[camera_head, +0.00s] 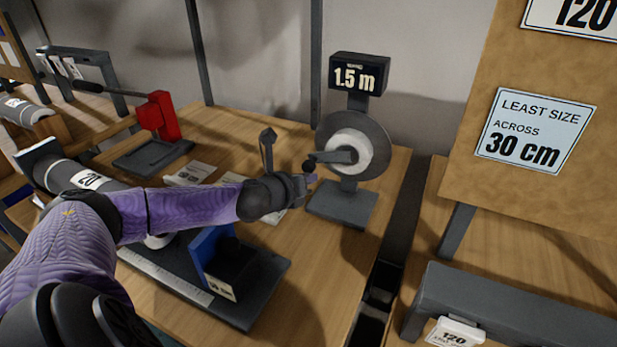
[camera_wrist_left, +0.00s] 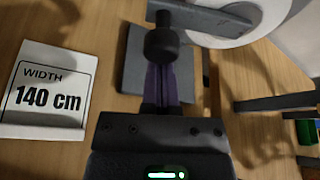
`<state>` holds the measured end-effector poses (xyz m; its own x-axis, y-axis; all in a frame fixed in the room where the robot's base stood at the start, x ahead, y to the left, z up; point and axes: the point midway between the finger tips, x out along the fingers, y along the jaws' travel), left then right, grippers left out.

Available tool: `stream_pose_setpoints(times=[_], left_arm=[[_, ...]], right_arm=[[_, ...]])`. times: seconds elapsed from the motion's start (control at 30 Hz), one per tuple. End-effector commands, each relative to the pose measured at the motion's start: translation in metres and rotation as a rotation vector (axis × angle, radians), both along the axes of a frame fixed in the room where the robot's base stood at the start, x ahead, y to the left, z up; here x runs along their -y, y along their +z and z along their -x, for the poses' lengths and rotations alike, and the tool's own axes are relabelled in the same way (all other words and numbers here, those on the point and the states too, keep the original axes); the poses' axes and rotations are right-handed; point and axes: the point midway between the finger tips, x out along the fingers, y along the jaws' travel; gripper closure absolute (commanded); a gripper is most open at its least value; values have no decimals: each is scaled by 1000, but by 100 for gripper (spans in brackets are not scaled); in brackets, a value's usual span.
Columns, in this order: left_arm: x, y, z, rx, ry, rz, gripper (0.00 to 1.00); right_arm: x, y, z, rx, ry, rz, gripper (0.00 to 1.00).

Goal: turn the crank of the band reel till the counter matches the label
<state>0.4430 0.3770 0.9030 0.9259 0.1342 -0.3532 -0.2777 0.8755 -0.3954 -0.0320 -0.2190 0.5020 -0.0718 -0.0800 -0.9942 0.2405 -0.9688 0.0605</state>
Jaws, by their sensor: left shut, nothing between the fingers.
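The band reel (camera_head: 376,137) is a grey disc with a white hub on a dark stand on the wooden table. Its counter (camera_head: 358,77) on top reads 1.5 m. The crank (camera_head: 338,157) points left and ends in a dark knob (camera_head: 309,166); the knob also shows in the left wrist view (camera_wrist_left: 162,43). My left gripper (camera_head: 309,179) is shut and empty, its purple fingers right at the knob; I cannot tell whether they touch it. In the left wrist view a white card (camera_wrist_left: 43,92) reads WIDTH 140 cm. My right gripper is out of view.
A blue and dark grey device (camera_head: 230,262) on a long base stands in front of the reel. A red-posted device (camera_head: 158,115) is at the back left. A board at right bears a LEAST SIZE ACROSS 30 cm sign (camera_head: 535,130). A dark gap runs right of the table.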

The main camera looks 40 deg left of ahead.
Motion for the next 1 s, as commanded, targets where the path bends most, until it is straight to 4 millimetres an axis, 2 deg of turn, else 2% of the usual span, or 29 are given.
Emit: stream_pose_setpoints(times=[0.37,0.77,1.0], left_arm=[[-4,14,1,-31,1,-109,100],[-9,41,2,-133,1,-434,100],[-9,54,2,-202,1,-646,100]], right_arm=[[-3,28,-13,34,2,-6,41],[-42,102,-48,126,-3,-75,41],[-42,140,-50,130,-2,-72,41]])
